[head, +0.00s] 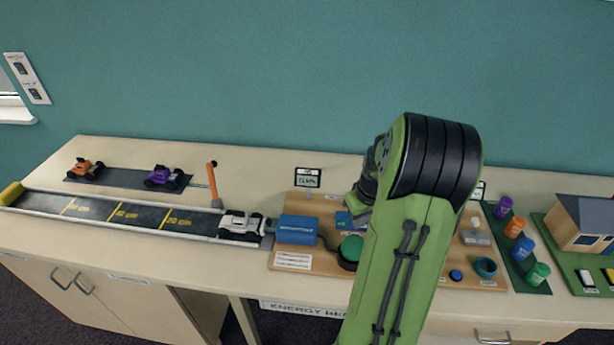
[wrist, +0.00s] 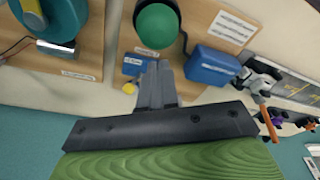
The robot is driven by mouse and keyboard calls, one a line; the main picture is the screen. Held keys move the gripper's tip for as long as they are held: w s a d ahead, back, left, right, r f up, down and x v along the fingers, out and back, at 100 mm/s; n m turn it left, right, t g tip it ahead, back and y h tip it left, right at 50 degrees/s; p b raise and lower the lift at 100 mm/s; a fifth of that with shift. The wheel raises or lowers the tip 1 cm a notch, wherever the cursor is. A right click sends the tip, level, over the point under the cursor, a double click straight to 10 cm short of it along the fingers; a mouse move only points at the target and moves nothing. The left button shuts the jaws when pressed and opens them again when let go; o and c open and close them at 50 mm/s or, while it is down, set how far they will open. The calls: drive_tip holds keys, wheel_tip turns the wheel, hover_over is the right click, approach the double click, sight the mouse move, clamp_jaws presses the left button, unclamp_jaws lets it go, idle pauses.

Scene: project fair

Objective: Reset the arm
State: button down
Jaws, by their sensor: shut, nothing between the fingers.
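My gripper shows in the wrist view (wrist: 158,68) with its two dark fingers pressed together and nothing between them. It hangs above a wooden board (wrist: 202,20), with the fingertips appearing close to a green dome button (wrist: 157,25). In the head view my green arm rises in front of the board and hides my gripper. The green button also shows in the head view (head: 351,248), just left of my arm.
A blue box (head: 297,230) and a white car (head: 241,226) at the track's (head: 130,215) end stand left of my arm. Right are coloured canisters (head: 514,227) and a model house (head: 582,223). An orange post (head: 212,185) stands behind the track. Bare counter lies along the front left.

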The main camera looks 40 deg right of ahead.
drive_tip(key=shift+r, duration=0.7)
drive_tip(key=w+a+r+n+t+h, duration=0.1)
drive_tip(key=a+r, duration=0.5)
drive_tip(key=a, duration=0.4)
drive_tip(key=a+r+n, duration=0.1)
drive_tip(key=a+r, duration=0.5)
drive_tip(key=a, duration=0.4)
drive_tip(key=s+a+r+n+t+y, duration=0.1)
drive_tip(key=s+a+r+t, duration=0.1)
drive_tip(key=s+a, duration=0.7)
drive_tip(key=shift+s+a+r+n+y, duration=0.3)
drive_tip(key=shift+a+r+n+y, duration=0.1)
drive_tip(key=shift+a, duration=0.5)
